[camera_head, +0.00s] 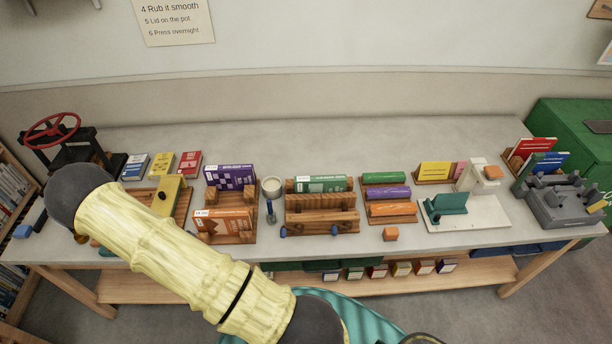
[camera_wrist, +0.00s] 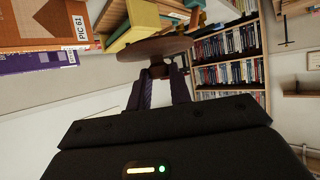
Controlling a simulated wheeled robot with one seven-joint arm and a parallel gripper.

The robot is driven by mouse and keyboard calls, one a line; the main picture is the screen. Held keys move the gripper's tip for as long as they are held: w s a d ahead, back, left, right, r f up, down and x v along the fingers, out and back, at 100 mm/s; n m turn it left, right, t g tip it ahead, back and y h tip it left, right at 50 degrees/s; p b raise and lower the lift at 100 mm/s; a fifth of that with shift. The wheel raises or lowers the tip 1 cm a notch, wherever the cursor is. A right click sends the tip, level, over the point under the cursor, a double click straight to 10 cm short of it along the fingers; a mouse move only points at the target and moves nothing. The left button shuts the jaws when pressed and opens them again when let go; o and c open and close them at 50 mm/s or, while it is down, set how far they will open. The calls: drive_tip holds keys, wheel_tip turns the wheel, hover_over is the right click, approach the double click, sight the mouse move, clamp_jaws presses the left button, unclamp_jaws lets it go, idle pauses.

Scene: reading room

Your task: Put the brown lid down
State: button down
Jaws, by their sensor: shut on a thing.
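The brown lid (camera_wrist: 152,49) is a round flat disc in the wrist view, seen nearly edge-on, with a small knob. My gripper (camera_wrist: 160,82) is shut on the lid, with its two dark purple fingertips at the knob. The lid looks held up in the air; whether it touches anything beyond it cannot be told. In the head view my pale yellow arm reaches to the left end of the table, and the gripper and lid are hidden there. No pot can be made out for certain.
A blue block (camera_head: 22,231) lies at the left front. The table's back strip is clear.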

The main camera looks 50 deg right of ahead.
drive_tip(key=s+d+f+m+g+h+b, duration=0.1)
drive_tip(key=s+d+f+m+h+b, duration=0.2)
drive_tip(key=d+f+m+h+b, duration=0.25)
drive_tip(key=s+d+f+m+g+h+b, duration=0.2)
drive_tip(key=s+m+g+b, duration=0.2)
drive_tip(key=s, duration=0.2)
drive_tip(key=s+d+f+m+g+h+b, duration=0.1)
drive_tip(key=s+f+m+g+h+b, duration=0.1)
drive_tip(key=s, duration=0.5)
drive_tip(key=s+d+f+m+g+h+b, duration=0.2)
drive_tip(key=s+f+m+g+b, duration=0.2)
drive_tip(key=s+m+g+b, duration=0.2)
drive_tip(key=shift+s+d+f+m, duration=0.25)
drive_tip(key=shift+s+d+m, duration=0.05)
drive_tip(key=shift+s+m, duration=0.4)
drive_tip(key=shift+h, duration=0.25)
drive_tip(key=w+d+b, duration=0.2)
drive_tip(key=w+d, duration=0.1)
drive_tip(key=d, duration=0.1)
drive_tip(key=w+d+b, duration=0.2)
drive_tip(key=w+d, duration=0.2)
drive_tip(key=w+d+b, duration=0.3)
drive_tip(key=w+d, duration=0.1)
drive_tip(key=d, duration=0.1)
drive_tip(key=shift+w, duration=0.1)
